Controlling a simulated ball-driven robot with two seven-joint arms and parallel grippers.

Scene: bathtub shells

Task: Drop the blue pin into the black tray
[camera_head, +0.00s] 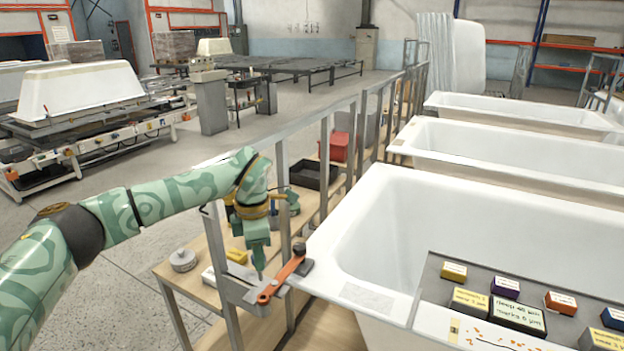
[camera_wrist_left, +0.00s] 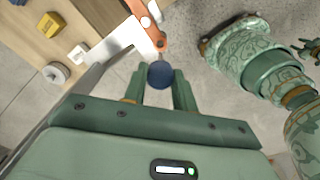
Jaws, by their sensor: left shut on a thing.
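My left gripper (camera_head: 259,272) points down above the grey bracket on the near end of the wooden bench. In the left wrist view its two fingers (camera_wrist_left: 160,88) are closed around the round, dark blue end of the blue pin (camera_wrist_left: 160,75). The pin cannot be made out in the head view. The black tray (camera_head: 315,176) sits on the bench beyond my gripper, partly behind grey rail posts. It looks empty where visible.
An orange lever (camera_head: 281,279) on a grey bracket (camera_head: 242,292) is close to my gripper. A white round piece (camera_head: 183,260) and a yellow block (camera_head: 236,256) lie on the bench. Rail posts (camera_head: 283,190) stand along it. A red bin (camera_head: 338,147) is behind the tray; white bathtubs (camera_head: 390,230) stand right.

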